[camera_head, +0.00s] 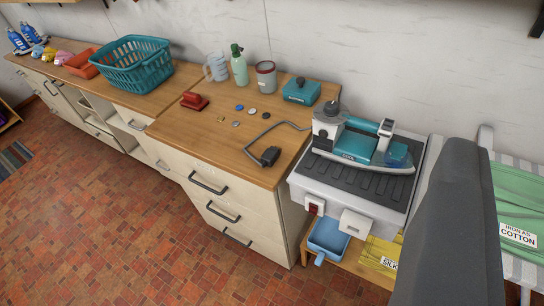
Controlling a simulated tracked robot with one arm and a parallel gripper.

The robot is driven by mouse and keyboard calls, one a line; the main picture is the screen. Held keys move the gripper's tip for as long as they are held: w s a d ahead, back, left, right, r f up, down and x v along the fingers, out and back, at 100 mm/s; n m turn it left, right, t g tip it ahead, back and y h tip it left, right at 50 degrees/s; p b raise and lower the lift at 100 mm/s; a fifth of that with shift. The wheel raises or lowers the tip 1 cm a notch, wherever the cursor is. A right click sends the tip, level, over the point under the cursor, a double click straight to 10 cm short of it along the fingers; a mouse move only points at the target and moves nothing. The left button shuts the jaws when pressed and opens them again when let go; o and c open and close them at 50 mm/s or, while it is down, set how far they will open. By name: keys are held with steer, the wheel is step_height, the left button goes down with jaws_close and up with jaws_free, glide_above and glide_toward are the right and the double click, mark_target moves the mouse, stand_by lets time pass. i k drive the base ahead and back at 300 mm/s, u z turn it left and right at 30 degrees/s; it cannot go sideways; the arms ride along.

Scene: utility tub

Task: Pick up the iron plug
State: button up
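The iron plug (270,156) is a small black plug lying on the wooden counter near its right front corner. A grey cord (284,125) runs from it, curving back to the teal and white iron (362,143). The iron rests on a white station with a dark ridged top (376,179), right of the counter. A large dark grey shape, likely part of my arm, fills the lower right of the picture. My gripper's fingers do not show, so nothing is seen touching the plug.
On the counter (205,137) are a red object (194,101), several small discs, a teal box (301,91), a grey canister (265,77) and a green bottle (239,66). A teal basket (135,64) stands farther left. Drawer handles jut from the front. The tiled floor (110,220) is clear.

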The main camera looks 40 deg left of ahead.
mark_target(270, 155)
steer(key=i, duration=1.1)
steer(key=u, duration=0.65)
